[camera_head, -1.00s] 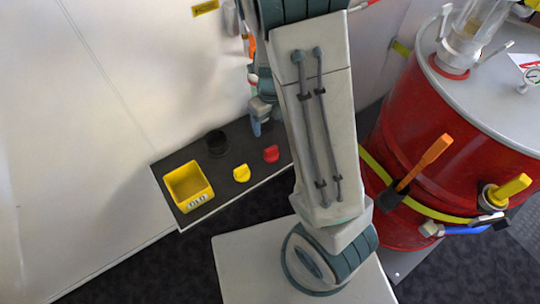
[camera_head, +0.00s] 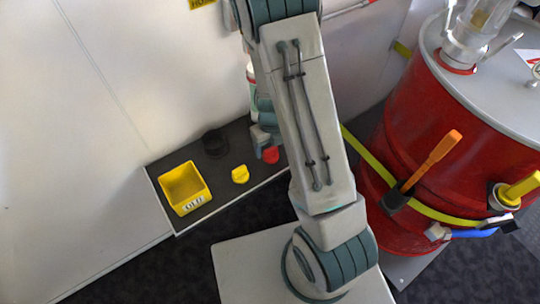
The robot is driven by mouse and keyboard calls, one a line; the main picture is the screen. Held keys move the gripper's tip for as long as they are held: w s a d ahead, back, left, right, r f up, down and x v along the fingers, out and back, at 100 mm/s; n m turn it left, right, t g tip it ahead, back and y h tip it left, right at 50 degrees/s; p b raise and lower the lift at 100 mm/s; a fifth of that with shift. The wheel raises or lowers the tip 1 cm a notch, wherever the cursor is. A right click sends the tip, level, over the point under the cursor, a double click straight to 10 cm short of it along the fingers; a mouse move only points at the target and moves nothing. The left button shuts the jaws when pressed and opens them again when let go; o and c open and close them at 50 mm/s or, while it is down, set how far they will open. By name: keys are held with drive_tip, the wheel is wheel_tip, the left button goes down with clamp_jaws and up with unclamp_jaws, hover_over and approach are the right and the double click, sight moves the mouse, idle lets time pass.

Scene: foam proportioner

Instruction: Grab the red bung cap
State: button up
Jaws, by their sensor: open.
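The red bung cap (camera_head: 271,155) lies on a dark shelf (camera_head: 222,189) along the wall, near the shelf's right part. My gripper (camera_head: 262,146) is just above and beside the cap, pointing down, with its blue-grey fingers close to the cap's upper left side. It is open, and nothing shows between its fingers. My arm link hides part of the gripper and the shelf's right end. I cannot tell whether the fingers touch the cap.
A yellow cap (camera_head: 240,174) lies left of the red one. A dark round cap (camera_head: 215,143) is behind it, and a yellow bin (camera_head: 185,188) stands at the shelf's left end. A large red drum (camera_head: 440,140) with an orange-handled tool (camera_head: 432,160) stands at right.

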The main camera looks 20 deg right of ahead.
sight(271, 153)
wheel_tip(271, 153, down, 3)
drive_tip(key=shift+r, duration=0.2)
drive_tip(key=c, duration=1.1)
drive_tip(key=shift+r, duration=0.1)
